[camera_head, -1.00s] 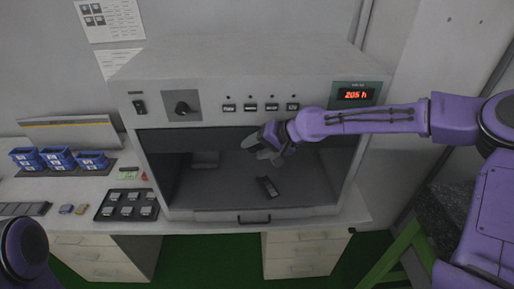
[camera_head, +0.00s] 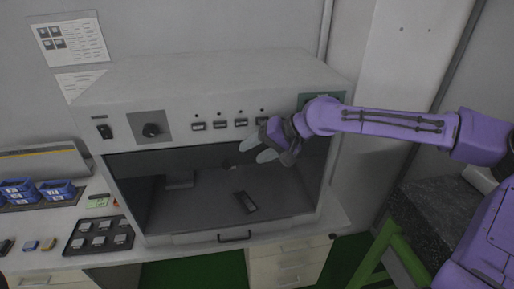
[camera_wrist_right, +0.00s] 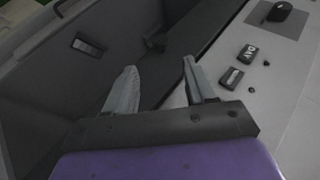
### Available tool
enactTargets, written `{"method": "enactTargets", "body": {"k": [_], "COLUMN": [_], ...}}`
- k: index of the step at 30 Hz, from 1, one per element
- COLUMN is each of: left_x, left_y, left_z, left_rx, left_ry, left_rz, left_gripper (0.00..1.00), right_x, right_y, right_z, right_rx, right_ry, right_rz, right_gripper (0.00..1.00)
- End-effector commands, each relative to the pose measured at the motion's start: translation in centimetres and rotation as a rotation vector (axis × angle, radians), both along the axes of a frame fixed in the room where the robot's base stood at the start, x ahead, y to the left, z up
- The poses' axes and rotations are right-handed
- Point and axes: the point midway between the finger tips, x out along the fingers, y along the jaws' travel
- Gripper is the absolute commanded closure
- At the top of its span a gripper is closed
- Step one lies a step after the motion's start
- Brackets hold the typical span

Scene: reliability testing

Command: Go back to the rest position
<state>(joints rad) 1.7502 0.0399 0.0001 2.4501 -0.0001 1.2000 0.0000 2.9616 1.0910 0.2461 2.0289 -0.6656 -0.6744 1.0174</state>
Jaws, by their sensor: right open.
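My right gripper (camera_head: 258,149) is open and empty in front of the upper right part of the test chamber (camera_head: 200,82). In the right wrist view its two grey fingers (camera_wrist_right: 157,85) stand apart with nothing between them. A small dark device (camera_head: 245,202) lies on the chamber floor, below the gripper and apart from it. It also shows in the right wrist view (camera_wrist_right: 88,46). My left gripper is not in view.
The chamber stands open on a white bench. To its left are a black tray (camera_head: 100,238) with several small pieces and blue bins (camera_head: 58,190). A green-framed stand (camera_head: 408,258) with a dark top is at the right, below my right arm. White drawers (camera_head: 290,262) sit under the bench.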

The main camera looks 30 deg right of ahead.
Motion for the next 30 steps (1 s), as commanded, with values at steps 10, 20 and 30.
{"method": "enactTargets", "body": {"k": [10,20,30], "left_x": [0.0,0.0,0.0], "left_y": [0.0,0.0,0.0], "left_z": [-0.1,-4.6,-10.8], "left_rx": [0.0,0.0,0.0], "left_ry": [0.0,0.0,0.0], "left_rz": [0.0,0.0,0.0], "left_gripper": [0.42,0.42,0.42], "right_x": [0.0,-2.2,-15.9], "right_y": [0.0,5.2,4.4], "right_z": [-0.1,-17.3,-44.7], "right_rx": [0.0,0.03,-0.241], "right_ry": [0.0,0.155,0.358], "right_rz": [0.0,-0.023,-0.236], "right_gripper": [0.45,0.45,0.45]}}
